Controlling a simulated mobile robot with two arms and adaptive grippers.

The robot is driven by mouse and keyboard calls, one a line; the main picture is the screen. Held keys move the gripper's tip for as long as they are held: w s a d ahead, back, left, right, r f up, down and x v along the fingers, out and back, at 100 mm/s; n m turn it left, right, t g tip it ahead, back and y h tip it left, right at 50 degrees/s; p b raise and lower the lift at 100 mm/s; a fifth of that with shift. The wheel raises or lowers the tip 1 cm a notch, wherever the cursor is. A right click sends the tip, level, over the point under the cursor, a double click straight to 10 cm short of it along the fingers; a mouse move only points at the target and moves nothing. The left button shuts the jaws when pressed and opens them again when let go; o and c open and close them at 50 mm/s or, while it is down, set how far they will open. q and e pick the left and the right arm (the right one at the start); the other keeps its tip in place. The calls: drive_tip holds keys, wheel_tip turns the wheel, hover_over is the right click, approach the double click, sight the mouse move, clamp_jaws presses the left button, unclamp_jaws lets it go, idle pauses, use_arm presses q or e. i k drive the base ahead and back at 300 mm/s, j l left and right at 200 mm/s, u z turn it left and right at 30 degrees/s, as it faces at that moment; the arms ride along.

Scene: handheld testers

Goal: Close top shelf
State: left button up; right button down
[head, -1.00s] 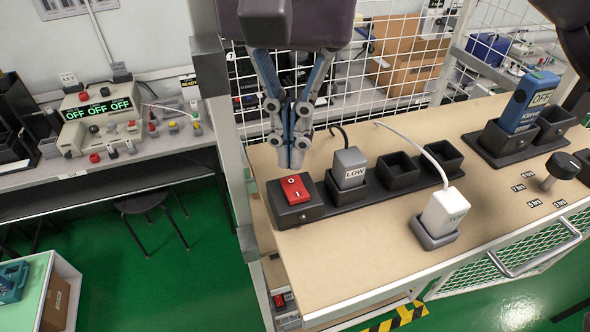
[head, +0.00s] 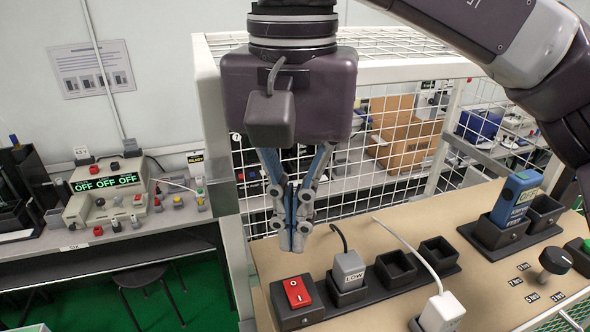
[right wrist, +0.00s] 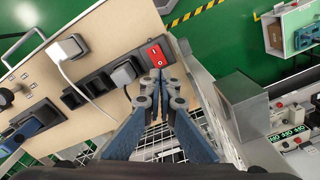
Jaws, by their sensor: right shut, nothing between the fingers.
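A tan shelf board (head: 385,245) bears the testers and black holders, in a white frame with wire mesh. It also shows in the right wrist view (right wrist: 95,30). A metal handle (head: 571,319) is partly visible at the front mesh, at the lower right of the head view. My right gripper (head: 292,243) is shut and empty, pointing down just above and behind the red rocker switch (head: 297,292). Its shut fingertips also show in the right wrist view (right wrist: 156,76), close to the switch. I cannot tell if they touch it. My left gripper is not in view.
A grey LOW plug (head: 349,270), a white plug (head: 441,312) with a cable and a blue handheld tester (head: 515,198) stand on the board. A black knob (head: 557,260) is at right. A bench with an OFF display unit (head: 107,184) stands at left.

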sight(493, 272)
drive_tip(key=k+j, duration=1.05)
drive_tip(key=k, duration=0.3)
